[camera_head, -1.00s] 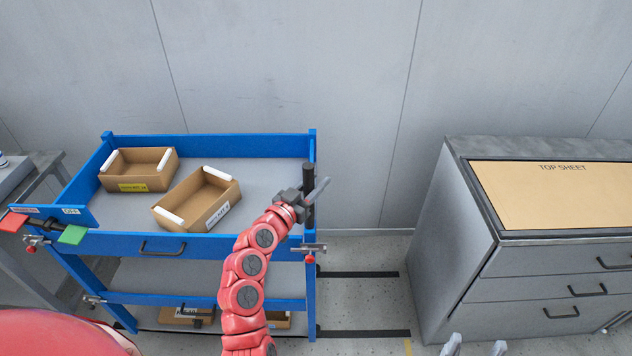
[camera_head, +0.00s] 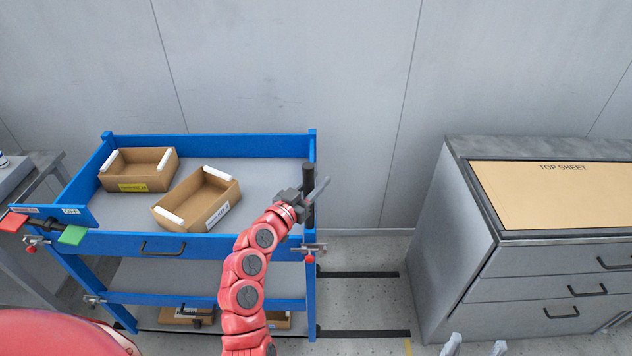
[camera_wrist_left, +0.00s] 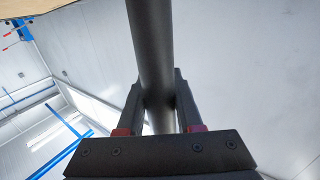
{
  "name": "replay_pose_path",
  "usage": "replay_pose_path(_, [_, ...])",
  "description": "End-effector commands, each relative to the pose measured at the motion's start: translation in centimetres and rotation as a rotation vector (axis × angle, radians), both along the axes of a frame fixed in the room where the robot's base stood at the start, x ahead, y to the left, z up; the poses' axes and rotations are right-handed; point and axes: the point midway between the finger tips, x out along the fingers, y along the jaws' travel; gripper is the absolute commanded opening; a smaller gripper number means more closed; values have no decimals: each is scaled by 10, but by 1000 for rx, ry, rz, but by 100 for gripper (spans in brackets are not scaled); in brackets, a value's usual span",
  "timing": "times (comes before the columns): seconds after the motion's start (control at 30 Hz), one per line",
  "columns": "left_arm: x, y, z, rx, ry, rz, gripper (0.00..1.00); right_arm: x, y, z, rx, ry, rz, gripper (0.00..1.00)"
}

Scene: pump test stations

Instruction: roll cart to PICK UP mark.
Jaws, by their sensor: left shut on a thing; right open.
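The blue cart (camera_head: 210,247) stands at the left in the head view, with a grey top shelf and a lower shelf. A dark upright handle post (camera_head: 309,200) is at its right end. My left gripper (camera_head: 308,192) is shut on this post; the left wrist view shows the dark bar (camera_wrist_left: 152,60) between the fingers (camera_wrist_left: 158,115). My right gripper (camera_head: 473,348) is open and empty at the bottom edge, with only its fingertips showing. Black floor stripes (camera_head: 358,274) lie right of the cart. I see no PICK UP lettering.
Two cardboard boxes, one (camera_head: 138,170) behind and one (camera_head: 198,200) nearer, sit on the cart top. A grey drawer cabinet (camera_head: 460,240) with a top sheet (camera_head: 570,195) stands at the right. A grey wall closes the back.

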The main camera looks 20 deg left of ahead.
Motion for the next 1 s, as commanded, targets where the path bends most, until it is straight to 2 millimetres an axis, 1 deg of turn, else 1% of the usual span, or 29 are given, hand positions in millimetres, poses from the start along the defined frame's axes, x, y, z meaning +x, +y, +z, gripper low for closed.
replay_pose_path(0.07, [0, 1, -1, 0, 0, 1, 0, 0, 0, -2, 0, 0, 0, 64])
replay_pose_path(0.17, [-1, 9, -4, 1, -4, 3, 0, 0, 0, -13, 0, 0, 0, 64])
replay_pose_path(0.27, [-5, 25, -9, 1, -6, 6, 0, 0, 0, -35, 0, 0, 0, 64])
replay_pose_path(0.33, [-9, 40, -11, 2, -7, 10, 0, 0, 0, -52, 0, 0, 0, 64])
replay_pose_path(0.5, [-19, 75, -9, 3, -9, 15, 0, 0, 0, -89, 0, 0, 0, 64])
replay_pose_path(0.6, [-25, 92, -8, 3, -7, 12, 0, 0, 0, -106, 0, 0, 0, 64])
replay_pose_path(0.73, [-29, 106, -4, 1, -4, 7, 0, 0, 0, -118, 0, 0, 0, 64])
replay_pose_path(0.83, [-31, 108, -3, 0, 1, 0, 0, 0, 0, -120, 0, 0, 0, 64])
replay_pose_path(1.0, [-31, 107, -1, -1, 3, -6, 0, 0, 0, -119, 0, 0, 0, 64])
